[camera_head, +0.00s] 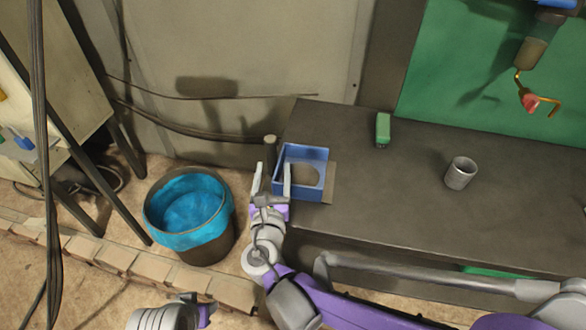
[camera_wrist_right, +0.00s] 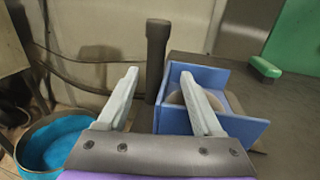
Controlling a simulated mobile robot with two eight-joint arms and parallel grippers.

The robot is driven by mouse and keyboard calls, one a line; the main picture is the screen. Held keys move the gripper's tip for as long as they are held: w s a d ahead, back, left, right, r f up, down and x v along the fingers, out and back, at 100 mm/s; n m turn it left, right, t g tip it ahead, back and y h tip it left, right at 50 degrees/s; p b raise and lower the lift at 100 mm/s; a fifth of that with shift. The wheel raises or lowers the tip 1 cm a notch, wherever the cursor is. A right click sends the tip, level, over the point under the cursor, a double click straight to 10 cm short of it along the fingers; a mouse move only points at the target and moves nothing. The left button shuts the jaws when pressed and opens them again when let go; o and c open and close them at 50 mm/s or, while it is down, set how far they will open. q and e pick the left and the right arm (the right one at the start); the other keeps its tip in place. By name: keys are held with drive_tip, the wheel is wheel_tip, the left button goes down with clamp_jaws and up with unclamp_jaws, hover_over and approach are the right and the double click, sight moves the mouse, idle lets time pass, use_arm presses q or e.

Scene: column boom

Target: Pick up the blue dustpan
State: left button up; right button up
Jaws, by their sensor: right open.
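The blue dustpan (camera_head: 307,193) sits at the left end of the dark bench top, a box-like blue pan with raised walls. It also shows in the right wrist view (camera_wrist_right: 175,122). A dark upright handle-like post (camera_wrist_right: 157,50) stands at its left side; I cannot tell whether it is joined to the pan. My right gripper (camera_head: 272,178) is open and empty at the pan's left edge. In the right wrist view, its fingers (camera_wrist_right: 160,75) straddle the post's line, the right finger overlapping the pan. My left gripper (camera_head: 195,303) is low in the head view, its jaws unclear.
A dark bin with a blue liner (camera_head: 190,205) stands on the floor left of the bench (camera_head: 400,190). A green block (camera_head: 383,129) and a grey cup (camera_head: 460,173) stand on the bench. A hooked tool (camera_head: 535,95) hangs at upper right. The bench middle is clear.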

sight(272, 161)
drive_tip(key=w, duration=0.5)
drive_tip(key=shift+w, duration=0.15)
clamp_jaws()
